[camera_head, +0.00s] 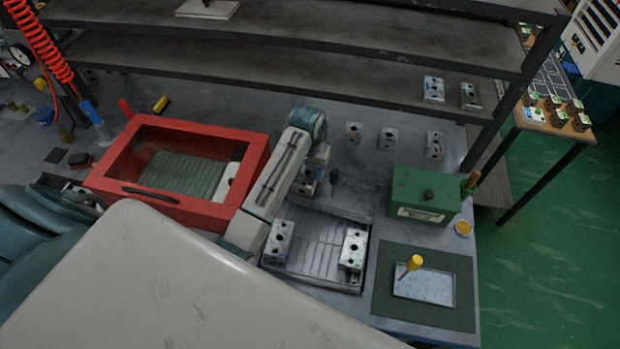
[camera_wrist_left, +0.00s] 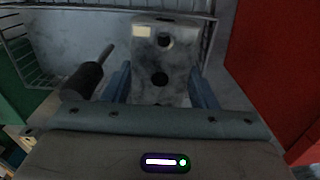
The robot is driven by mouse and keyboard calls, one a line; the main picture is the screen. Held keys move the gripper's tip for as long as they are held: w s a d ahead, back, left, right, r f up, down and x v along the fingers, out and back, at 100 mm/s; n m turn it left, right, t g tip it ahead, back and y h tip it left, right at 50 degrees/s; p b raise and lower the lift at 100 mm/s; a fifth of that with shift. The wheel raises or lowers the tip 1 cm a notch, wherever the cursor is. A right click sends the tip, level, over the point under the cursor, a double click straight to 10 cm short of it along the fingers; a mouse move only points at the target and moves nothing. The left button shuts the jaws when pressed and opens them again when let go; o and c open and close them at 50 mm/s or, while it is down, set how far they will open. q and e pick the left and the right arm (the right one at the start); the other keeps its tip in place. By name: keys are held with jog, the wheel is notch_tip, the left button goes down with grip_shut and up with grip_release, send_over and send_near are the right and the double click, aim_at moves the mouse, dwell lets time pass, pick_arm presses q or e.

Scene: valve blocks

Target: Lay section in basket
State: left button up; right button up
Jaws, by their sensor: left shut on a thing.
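My left gripper (camera_wrist_left: 160,85) is shut on a grey valve section (camera_wrist_left: 162,50), a block with dark round holes and a pale label. In the head view the section (camera_head: 306,186) is partly hidden by my wrist, near the back of the wire basket. The basket (camera_head: 320,252) sits on the bench; its wire rim also shows in the wrist view (camera_wrist_left: 30,78), beyond the held section. I cannot tell the held section's exact height. My right gripper is not in view.
A red open-topped box (camera_head: 255,160) stands left of the basket. A green box (camera_head: 420,196) stands right, behind a dark mat (camera_head: 463,290) with a tray and yellow-handled tool (camera_head: 414,263). A dark knob (camera_head: 334,177) rises near the held section. Several sections stand behind.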

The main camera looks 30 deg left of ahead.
aim_at(309, 171)
pick_arm(q)
jog(key=shift+w+f, duration=0.2)
jog(key=shift+f, duration=0.6)
notch_tip(309, 171, down, 4)
jog(key=shift+w+p, duration=0.15)
jog(key=shift+p, duration=0.6)
jog(key=o, duration=1)
jog(key=shift+f, duration=0.15)
jog(key=shift+c, duration=0.2)
jog(key=o, duration=0.4)
jog(key=shift+o, duration=0.2)
jog(key=shift+r, duration=0.35)
notch_tip(309, 171, up, 6)
jog(key=b, duration=0.3)
jog(key=shift+r, duration=0.25)
notch_tip(309, 171, up, 4)
jog(key=shift+p, duration=0.6)
jog(key=shift+r+p, duration=0.65)
jog(key=shift+p, duration=0.05)
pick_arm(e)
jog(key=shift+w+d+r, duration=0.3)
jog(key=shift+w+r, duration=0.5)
pick_arm(q)
jog(key=shift+f, duration=0.1)
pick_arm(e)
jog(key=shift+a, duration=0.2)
